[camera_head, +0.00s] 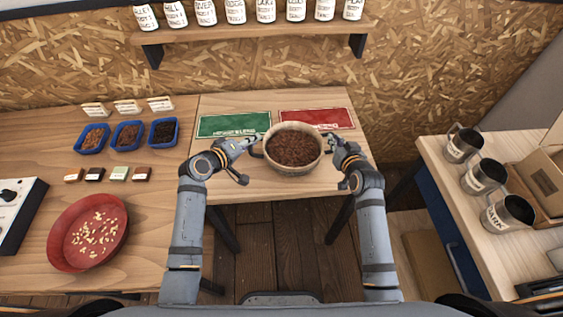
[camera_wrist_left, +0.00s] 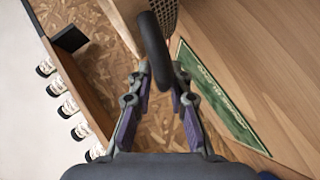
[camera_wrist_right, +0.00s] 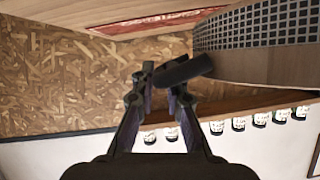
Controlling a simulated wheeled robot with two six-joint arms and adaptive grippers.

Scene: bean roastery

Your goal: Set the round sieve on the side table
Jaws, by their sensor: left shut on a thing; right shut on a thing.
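The round sieve (camera_head: 270,158), with a pale rim and dark brown beans (camera_head: 295,147) inside, is at the small wooden side table (camera_head: 222,188) in the head view. I cannot tell whether it touches the tabletop. My left gripper (camera_head: 256,143) is shut on the sieve's left handle; the dark handle (camera_wrist_left: 154,50) runs between its fingers in the left wrist view. My right gripper (camera_head: 331,143) is shut on the right handle (camera_wrist_right: 184,70), seen in the right wrist view. The mesh wall (camera_wrist_right: 260,28) also shows there.
A green mat (camera_head: 233,124) and a red mat (camera_head: 315,118) lie behind the sieve. Left is a bench with blue trays (camera_head: 127,135) and a red bowl (camera_head: 62,240). Right is a counter with metal cups (camera_head: 483,176). A shelf of jars (camera_head: 250,32) hangs above.

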